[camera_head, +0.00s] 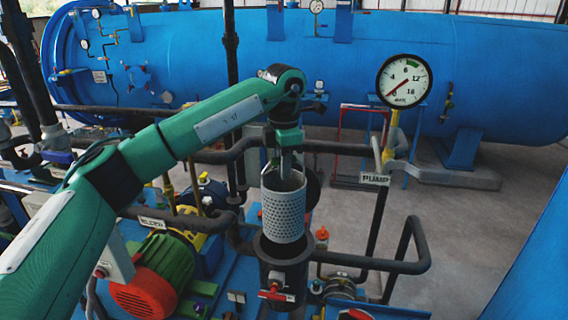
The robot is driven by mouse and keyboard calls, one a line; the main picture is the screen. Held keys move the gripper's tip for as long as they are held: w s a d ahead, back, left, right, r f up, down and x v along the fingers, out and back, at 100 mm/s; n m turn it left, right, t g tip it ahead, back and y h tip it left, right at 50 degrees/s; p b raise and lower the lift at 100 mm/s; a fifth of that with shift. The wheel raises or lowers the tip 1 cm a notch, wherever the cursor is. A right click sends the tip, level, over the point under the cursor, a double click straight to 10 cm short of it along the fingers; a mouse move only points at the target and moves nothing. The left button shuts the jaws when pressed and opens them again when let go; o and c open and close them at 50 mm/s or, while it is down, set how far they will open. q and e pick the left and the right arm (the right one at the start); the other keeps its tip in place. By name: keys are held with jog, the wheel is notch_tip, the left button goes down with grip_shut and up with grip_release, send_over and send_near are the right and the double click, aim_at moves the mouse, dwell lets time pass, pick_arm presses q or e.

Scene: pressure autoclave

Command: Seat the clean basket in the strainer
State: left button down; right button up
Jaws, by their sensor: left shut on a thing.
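The clean basket (284,210) is a light grey perforated cylinder, upright in the middle of the camera_head view. My left gripper (286,172) reaches down from above and is shut on the basket at its top. The strainer (283,262) is a dark, open-topped cylinder directly below. The basket's lower end is at the strainer's mouth, and its bottom edge looks level with or just inside the rim. Most of the basket stands above the rim. I cannot tell whether it touches the strainer. My right gripper is not in view.
A pressure gauge (404,81) stands on a post behind, right of the basket, above a PUMP sign (375,179). Dark pipes (385,266) run right of the strainer. A green and red motor (157,276) sits to the left. A large blue vessel (300,65) fills the back.

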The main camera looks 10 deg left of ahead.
pick_arm(q)
notch_tip(320, 180, down, 4)
jog(key=shift+w+r+b, duration=0.1)
jog(key=shift+r+b, duration=0.1)
jog(key=shift+b, duration=1)
dwell(0.9)
jog(key=shift+f, duration=0.1)
